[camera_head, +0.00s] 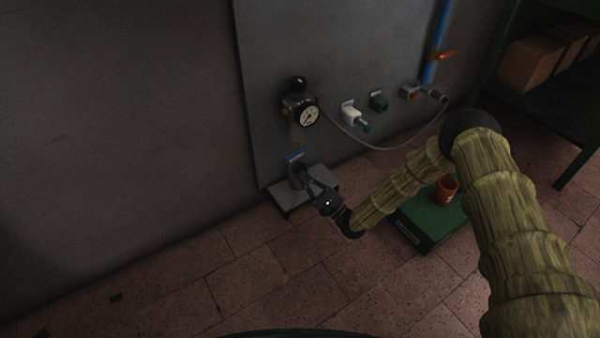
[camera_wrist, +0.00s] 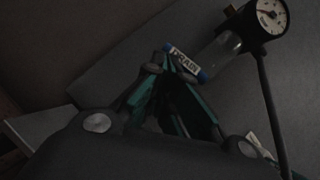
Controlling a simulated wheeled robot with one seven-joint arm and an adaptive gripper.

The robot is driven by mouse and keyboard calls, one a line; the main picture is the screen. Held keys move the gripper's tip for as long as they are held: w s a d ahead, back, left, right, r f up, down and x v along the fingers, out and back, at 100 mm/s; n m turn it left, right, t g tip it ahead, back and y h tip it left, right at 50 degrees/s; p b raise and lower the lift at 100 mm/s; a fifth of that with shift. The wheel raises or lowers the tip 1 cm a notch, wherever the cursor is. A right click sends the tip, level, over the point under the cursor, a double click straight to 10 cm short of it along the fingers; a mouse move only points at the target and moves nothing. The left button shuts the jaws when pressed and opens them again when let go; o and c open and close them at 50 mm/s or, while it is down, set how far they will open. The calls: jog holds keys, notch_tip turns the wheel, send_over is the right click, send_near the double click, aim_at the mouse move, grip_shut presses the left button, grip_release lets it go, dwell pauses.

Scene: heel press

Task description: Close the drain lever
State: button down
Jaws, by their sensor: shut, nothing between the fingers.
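The drain lever (camera_wrist: 185,63) is a short blue bar with a white DRAIN label on it, at the lower end of the gauge unit. In the head view it is a small blue strip (camera_head: 295,156) low on the grey panel. My gripper (camera_head: 298,170) is shut and empty just below it, over a grey ledge. In the wrist view my fingertips (camera_wrist: 164,64) meet right by the lever's left end. I cannot tell whether they touch it. The lever's pivot is hard to make out in the dark.
The black gauge unit (camera_head: 307,115) with a clear bowl (camera_wrist: 220,51) is above the lever. The grey ledge (camera_head: 323,183) is below.

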jog(key=s+a+f+p+v, duration=0.1)
jog(key=p+v, duration=0.3)
jog(key=v, duration=0.5)
jog(key=shift+s+f, duration=0.15)
jog(key=shift+s, duration=0.15)
jog(key=s+d+f+n+g+h+p, duration=0.25)
jog(key=s+n+h, duration=0.25)
jog(key=s+h, duration=0.25)
jog(key=s+d+f+n+g+h+p, duration=0.1)
jog(key=s+f+n+g+h+p, duration=0.2)
jog(key=s+h, duration=0.45)
jog(key=s+d+r+n+g+h+p, duration=0.1)
jog(key=s+d+r+n+g, duration=0.25)
jog(key=s, duration=0.55)
jog(key=s+d+r+n+g+h+p, duration=0.1)
jog(key=s+d+r+n+g+h, duration=0.1)
jog(key=s+d, duration=0.45)
jog(key=s+d+r+n+g+h+p, duration=0.1)
jog(key=s+d+r+n+g, duration=0.15)
jog(key=s, duration=0.75)
notch_tip(320, 180, up, 36)
jog(key=p, duration=3.6)
jog(key=shift+d+r+n+p, duration=0.25)
jog(key=shift+d+n+p, duration=0.05)
jog(key=shift+d, duration=0.15)
